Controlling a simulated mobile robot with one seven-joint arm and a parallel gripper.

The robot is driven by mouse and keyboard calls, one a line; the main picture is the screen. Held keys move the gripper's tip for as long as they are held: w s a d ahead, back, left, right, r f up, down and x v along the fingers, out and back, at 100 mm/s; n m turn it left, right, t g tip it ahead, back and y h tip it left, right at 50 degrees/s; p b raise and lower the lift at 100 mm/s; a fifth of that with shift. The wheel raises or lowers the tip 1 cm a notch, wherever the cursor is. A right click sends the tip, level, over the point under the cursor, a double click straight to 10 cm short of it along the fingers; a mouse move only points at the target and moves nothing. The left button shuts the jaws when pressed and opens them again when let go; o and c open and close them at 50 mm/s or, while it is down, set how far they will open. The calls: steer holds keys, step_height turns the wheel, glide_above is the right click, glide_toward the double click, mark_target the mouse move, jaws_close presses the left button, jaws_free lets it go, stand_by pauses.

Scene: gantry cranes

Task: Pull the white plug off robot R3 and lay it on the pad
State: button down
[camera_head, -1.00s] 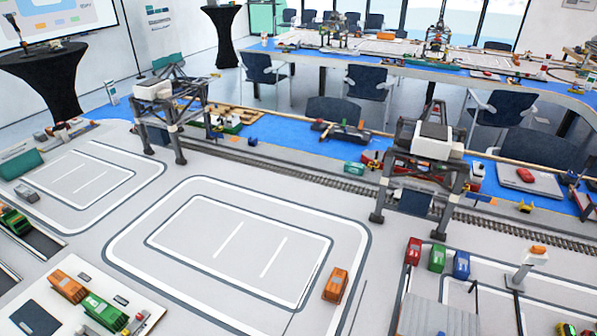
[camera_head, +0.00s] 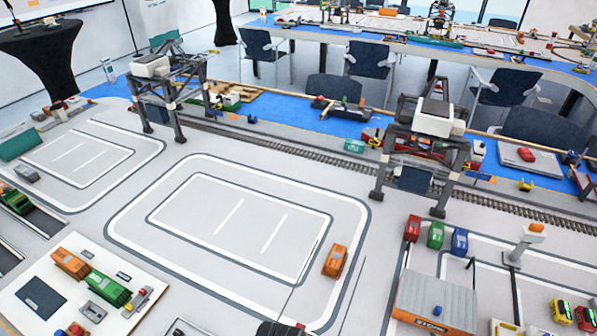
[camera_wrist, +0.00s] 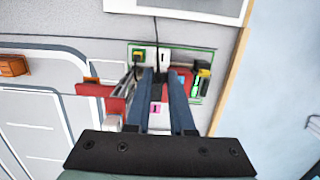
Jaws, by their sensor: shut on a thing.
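In the wrist view my gripper (camera_wrist: 161,76) reaches away from the camera with its two blue-grey fingers close together. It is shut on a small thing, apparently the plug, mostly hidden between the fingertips. A black cable (camera_wrist: 156,35) runs up from there. A pink marked square (camera_wrist: 156,107) shows between the fingers. Red parts (camera_wrist: 90,90) that may belong to a small robot lie just left of the fingers. A green-outlined area (camera_wrist: 191,49) lies beyond the fingertips, with a white patch (camera_wrist: 164,56) in it. I cannot tell which surface is the pad or whether the plug is still seated.
In the wrist view a green and yellow block (camera_wrist: 138,56) and a black and yellow item (camera_wrist: 204,69) stand close around the fingertips. An orange vehicle (camera_wrist: 13,66) is at left. In the head view a gantry crane (camera_head: 422,135) stands over the track; the marked floor (camera_head: 240,225) is mostly clear.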

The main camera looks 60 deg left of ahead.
steer(key=w+d, duration=0.4)
steer(key=w, duration=0.4)
steer(key=w+d, duration=0.3)
steer(key=w, duration=0.5)
steer(key=shift+d, duration=0.35)
steer(key=shift+f+b, duration=4.75)
steer(key=shift+f, duration=2.85)
steer(key=shift+f+b, duration=0.35)
steer(key=shift+f, duration=0.25)
steer(key=c, duration=0.7)
jaws_free()
step_height(320, 180, up, 13)
steer(key=a, duration=0.1)
steer(key=shift+s+a+p, duration=0.2)
steer(key=shift+s+p, duration=0.1)
steer(key=shift+s, duration=0.1)
